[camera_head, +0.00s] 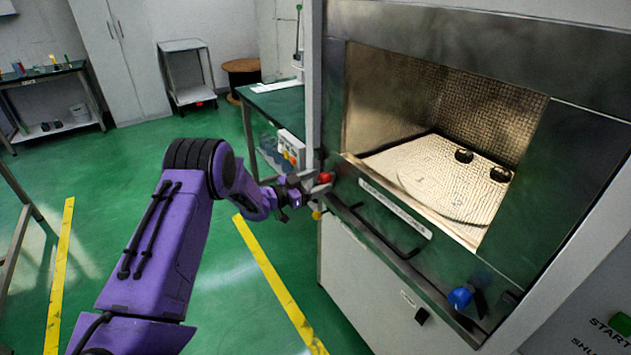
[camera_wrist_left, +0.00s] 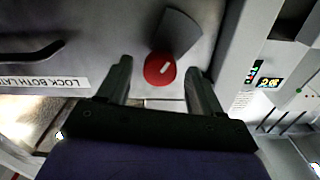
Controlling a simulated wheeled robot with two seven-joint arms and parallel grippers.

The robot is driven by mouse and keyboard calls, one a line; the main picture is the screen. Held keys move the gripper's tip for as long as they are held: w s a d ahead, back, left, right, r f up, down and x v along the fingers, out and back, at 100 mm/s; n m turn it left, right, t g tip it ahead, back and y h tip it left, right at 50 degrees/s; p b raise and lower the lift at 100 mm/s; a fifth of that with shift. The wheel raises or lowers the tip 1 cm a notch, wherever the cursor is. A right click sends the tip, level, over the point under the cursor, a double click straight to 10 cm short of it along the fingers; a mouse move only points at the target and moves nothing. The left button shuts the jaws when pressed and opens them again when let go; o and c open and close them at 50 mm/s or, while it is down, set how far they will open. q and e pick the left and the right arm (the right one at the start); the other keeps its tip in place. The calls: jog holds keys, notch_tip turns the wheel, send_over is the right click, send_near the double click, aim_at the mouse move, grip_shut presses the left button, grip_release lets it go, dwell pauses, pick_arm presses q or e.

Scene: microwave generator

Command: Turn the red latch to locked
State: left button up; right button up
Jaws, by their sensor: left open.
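The red latch (camera_head: 325,177) is a round red knob at the left end of the microwave's lower door panel in the head view. In the left wrist view the red latch (camera_wrist_left: 160,70) shows a white mark and a dark grey plate beside it. My left gripper (camera_head: 318,184) is at the latch. In the wrist view the left gripper (camera_wrist_left: 158,80) is open, with one finger on each side of the knob and a gap to both. Whether the fingers reach over the knob in depth is hard to tell. My right gripper is not in view.
A blue knob (camera_head: 460,298) sits at the right end of the door panel, with a black handle (camera_head: 375,230) between. The chamber above is open, with a light plate (camera_head: 440,180) inside. A green workbench (camera_head: 275,108) stands behind. Green floor is clear on the left.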

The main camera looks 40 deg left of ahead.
pick_arm(q)
jog(key=c, duration=1.1)
jog(key=m+b, duration=0.1)
jog(key=m, duration=0.1)
jog(key=m+b, duration=0.4)
jog(key=shift+d+f, duration=0.1)
jog(key=shift+f, duration=0.15)
jog(key=m+b, duration=1)
jog(key=b, duration=0.3)
jog(key=shift+f, duration=0.1)
jog(key=shift+o, duration=0.2)
jog(key=shift+r+m+b, duration=0.2)
jog(key=shift+m+b, duration=0.8)
jog(key=shift+b, duration=0.15)
jog(key=o, duration=1.1)
jog(key=shift+c, duration=0.2)
